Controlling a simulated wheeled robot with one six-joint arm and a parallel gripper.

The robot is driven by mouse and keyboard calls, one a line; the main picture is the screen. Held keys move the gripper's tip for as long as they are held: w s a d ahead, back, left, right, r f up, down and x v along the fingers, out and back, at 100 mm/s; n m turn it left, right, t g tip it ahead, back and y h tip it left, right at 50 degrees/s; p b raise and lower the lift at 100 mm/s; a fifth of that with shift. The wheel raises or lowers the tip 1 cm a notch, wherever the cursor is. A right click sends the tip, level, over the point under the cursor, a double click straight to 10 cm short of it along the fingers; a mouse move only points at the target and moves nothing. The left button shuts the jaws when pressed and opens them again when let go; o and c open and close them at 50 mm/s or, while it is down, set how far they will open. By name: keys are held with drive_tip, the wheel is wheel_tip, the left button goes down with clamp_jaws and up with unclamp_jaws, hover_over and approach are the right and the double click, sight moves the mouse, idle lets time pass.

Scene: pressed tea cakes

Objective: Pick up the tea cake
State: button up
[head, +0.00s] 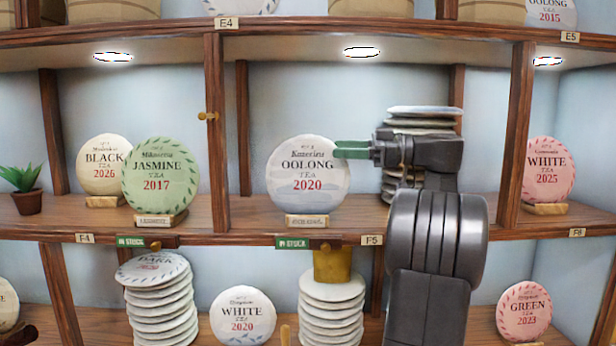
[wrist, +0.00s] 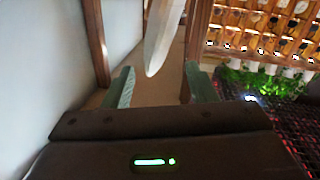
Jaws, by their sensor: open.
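The Oolong tea cake (head: 305,178), pale grey-blue and labelled 2020, stands upright on a small wooden stand (head: 307,221) in the middle bay. My gripper (head: 345,149) is at its upper right edge, with the green fingers overlapping that edge in the head view. In the wrist view the cake (wrist: 162,38) shows edge-on, ahead and between the two open green fingers of my gripper (wrist: 161,85). Nothing is held. Whether the fingers touch the cake cannot be told.
Behind my arm is a stack of cakes (head: 424,118). A wooden divider (head: 216,140) stands left, another (head: 515,140) right. Black (head: 103,165) and Jasmine (head: 160,175) cakes stand in the left bay, a White 2025 cake (head: 549,172) in the right. The shelf (head: 260,222) is bare left of the Oolong cake.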

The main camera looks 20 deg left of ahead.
sight(331, 146)
drive_tip(key=shift+a+r+p, duration=0.15)
drive_tip(key=shift+a+p, duration=0.15)
drive_tip(key=shift+a, duration=0.25)
drive_tip(key=a, duration=0.2)
drive_tip(key=a+p, duration=0.1)
drive_tip(key=a, duration=0.1)
drive_tip(key=shift+s+a+r, duration=0.1)
drive_tip(key=shift+s+a, duration=0.05)
drive_tip(key=shift+s, duration=0.05)
clamp_jaws()
